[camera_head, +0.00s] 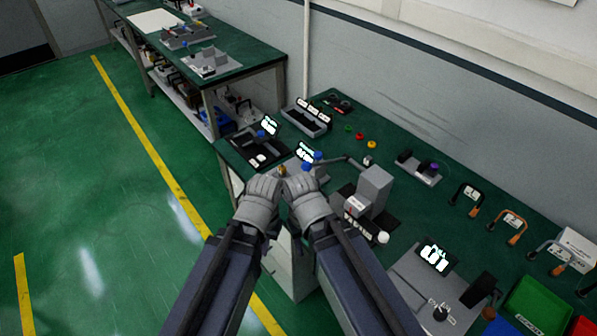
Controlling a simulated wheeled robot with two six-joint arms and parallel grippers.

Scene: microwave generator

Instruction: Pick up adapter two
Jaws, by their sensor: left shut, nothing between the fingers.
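My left gripper (265,187) and my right gripper (300,183) are grey and close side by side at the near left edge of the green bench. My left gripper looks shut and empty. The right gripper's fingers are too small and crowded to tell. A small gold piece (283,170) shows just beyond the fingertips; I cannot tell whether it touches them. No label marks adapter two, so I cannot tell which part it is. Small round parts, a red one (360,135) and a yellow one (372,145), lie on the bench farther back.
A grey device (375,187) with an arm stands right of my grippers. A black tray (258,150) lies to the left. Cables with orange handles (513,222) and a green bin (538,305) are at right. A wall bounds the bench behind. Green floor is free at left.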

